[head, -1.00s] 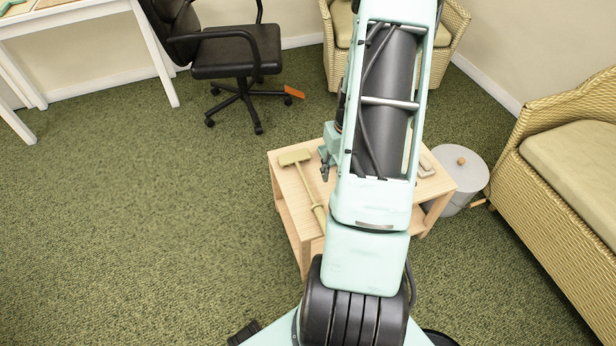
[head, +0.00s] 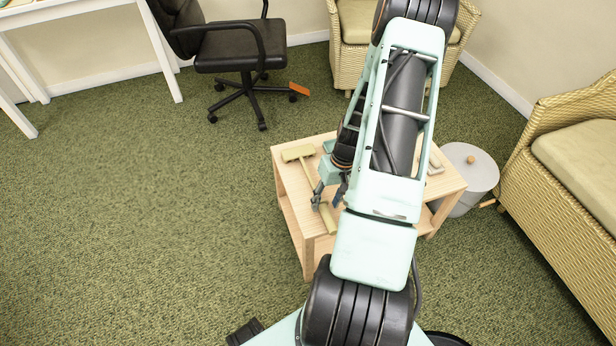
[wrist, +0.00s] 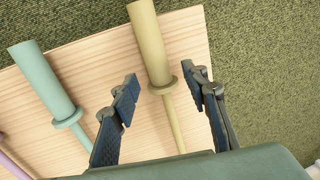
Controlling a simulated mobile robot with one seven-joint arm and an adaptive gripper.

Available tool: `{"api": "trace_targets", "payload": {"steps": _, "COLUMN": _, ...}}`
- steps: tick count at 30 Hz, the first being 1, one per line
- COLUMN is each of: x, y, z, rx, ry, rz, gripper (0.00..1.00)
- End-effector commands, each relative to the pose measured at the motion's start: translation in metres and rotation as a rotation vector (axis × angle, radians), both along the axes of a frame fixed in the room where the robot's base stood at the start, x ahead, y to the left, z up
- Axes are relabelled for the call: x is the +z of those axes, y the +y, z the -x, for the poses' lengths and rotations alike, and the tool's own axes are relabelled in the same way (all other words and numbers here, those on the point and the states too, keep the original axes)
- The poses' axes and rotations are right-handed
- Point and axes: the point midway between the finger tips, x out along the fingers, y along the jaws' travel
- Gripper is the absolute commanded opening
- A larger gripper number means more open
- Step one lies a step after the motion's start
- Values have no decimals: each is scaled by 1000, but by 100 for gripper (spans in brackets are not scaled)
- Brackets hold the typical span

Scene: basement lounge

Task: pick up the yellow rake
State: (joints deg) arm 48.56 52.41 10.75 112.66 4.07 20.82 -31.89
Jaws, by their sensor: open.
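The yellow rake (head: 298,155) lies on a small light wooden table, its wide head toward the table's back left corner and its handle toward the front. In the wrist view its thick yellow handle (wrist: 152,45) and thin shaft run between my open fingers. My gripper (head: 326,198) is over the rake near the handle; in the wrist view its two dark fingers (wrist: 165,92) stand apart on either side of the collar. I cannot tell whether they touch it. My arm hides much of the table.
A green-handled tool (wrist: 42,78) lies beside the rake on the wooden table (wrist: 85,60), with a purple one at the edge. A grey lidded bin (head: 468,180) and wicker sofa (head: 560,160) stand right. An office chair (head: 235,50) is behind; carpet is open at left.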

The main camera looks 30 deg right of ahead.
Motion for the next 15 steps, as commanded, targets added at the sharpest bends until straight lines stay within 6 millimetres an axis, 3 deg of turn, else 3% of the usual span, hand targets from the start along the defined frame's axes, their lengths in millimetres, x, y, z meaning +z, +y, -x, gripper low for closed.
{"api": "trace_targets", "payload": {"steps": 3, "x": -20, "y": 4, "z": -1, "rx": 0, "ry": 1, "rz": 0, "gripper": 42}}
{"api": "trace_targets", "payload": {"steps": 11, "x": -21, "y": 4, "z": -1, "rx": 0, "ry": -1, "rz": 1, "gripper": 42}}
{"api": "trace_targets", "payload": {"steps": 15, "x": -21, "y": 4, "z": -1, "rx": 0, "ry": 0, "rz": 1, "gripper": 26}}
